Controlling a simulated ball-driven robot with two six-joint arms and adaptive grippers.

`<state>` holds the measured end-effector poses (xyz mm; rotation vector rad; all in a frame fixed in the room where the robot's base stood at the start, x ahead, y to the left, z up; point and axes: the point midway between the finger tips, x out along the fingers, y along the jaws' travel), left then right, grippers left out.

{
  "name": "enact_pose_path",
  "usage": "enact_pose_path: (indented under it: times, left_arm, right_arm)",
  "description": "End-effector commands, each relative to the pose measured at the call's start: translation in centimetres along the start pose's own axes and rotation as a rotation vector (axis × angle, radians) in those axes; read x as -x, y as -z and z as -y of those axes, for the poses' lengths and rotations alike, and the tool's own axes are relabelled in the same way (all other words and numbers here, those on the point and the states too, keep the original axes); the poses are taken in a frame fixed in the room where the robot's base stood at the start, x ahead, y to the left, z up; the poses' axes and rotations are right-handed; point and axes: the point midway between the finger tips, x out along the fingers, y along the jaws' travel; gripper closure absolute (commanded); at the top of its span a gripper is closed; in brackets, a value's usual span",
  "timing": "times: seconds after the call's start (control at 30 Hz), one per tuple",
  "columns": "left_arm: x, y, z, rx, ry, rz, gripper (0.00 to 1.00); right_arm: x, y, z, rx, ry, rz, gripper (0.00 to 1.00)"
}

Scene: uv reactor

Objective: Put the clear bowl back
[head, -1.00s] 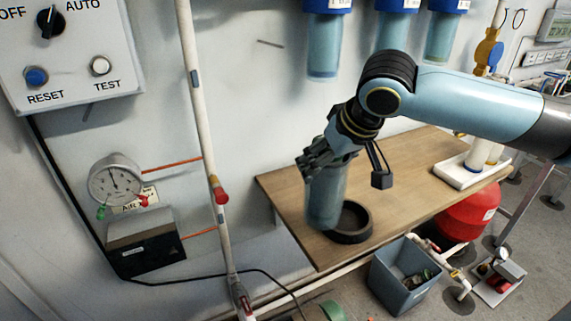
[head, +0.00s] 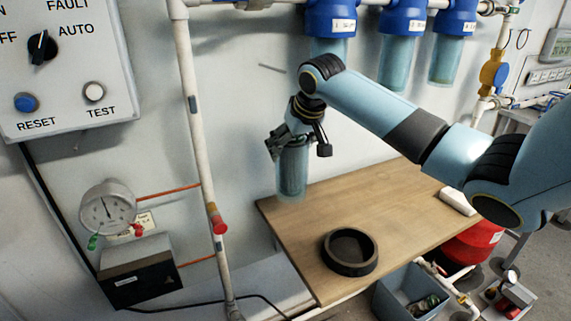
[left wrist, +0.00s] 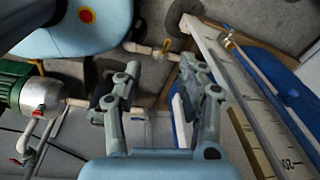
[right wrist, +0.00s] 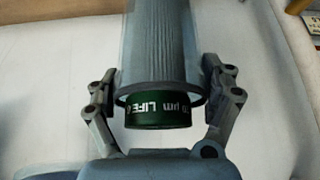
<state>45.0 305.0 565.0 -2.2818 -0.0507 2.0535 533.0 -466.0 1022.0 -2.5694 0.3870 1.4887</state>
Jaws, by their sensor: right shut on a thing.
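My right gripper (head: 278,143) is shut on the clear bowl (head: 293,174), which hangs upright below it in the head view, in front of the wall by the table's far left corner. In the right wrist view the clear bowl (right wrist: 190,45) lies between the fingers of my right gripper (right wrist: 160,85). A pleated cartridge shows inside, with a green printed end cap (right wrist: 157,112) at the bowl's near end. Blue filter heads (head: 331,18) line the wall above, with clear bluish bowls below them. My left gripper (left wrist: 150,85) is open and empty in the left wrist view.
A black round ring-shaped holder (head: 350,252) stands on the wooden table (head: 300,235), otherwise largely bare. A white vertical pipe (head: 194,130) with a red valve is left of the bowl. A grey bin (head: 395,300) and red tank (head: 470,245) stand beside the table.

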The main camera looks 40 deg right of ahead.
Motion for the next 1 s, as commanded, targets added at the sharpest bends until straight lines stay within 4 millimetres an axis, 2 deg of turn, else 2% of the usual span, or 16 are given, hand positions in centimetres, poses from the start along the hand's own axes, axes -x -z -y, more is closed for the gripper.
enact_pose_path:
  times: [0.03,0.27,0.67,0.9,1.0]
  left_arm:
    - [0.1,0.3,-0.1,0.001,-0.001,-0.005,0.60]
    - [0.1,0.0,-0.1,0.001,-0.001,0.000,0.60]
    - [0.4,-0.7,-0.1,0.000,-0.001,0.011,0.60]
    - [0.6,-0.7,0.1,-0.001,0.001,0.011,0.60]
    - [0.9,-0.6,0.2,-0.001,0.001,0.011,0.60]
  right_arm:
    - [-0.2,0.8,0.1,-0.001,0.002,-0.003,0.75]
    - [-1.5,2.9,0.0,-0.001,0.001,-0.002,0.75]
    - [-4.3,1.2,0.0,0.000,0.001,-0.001,0.75]
    - [-7.1,-0.5,0.0,0.000,0.001,0.000,0.75]
    - [-7.7,-0.4,0.0,0.000,0.001,-0.002,0.75]
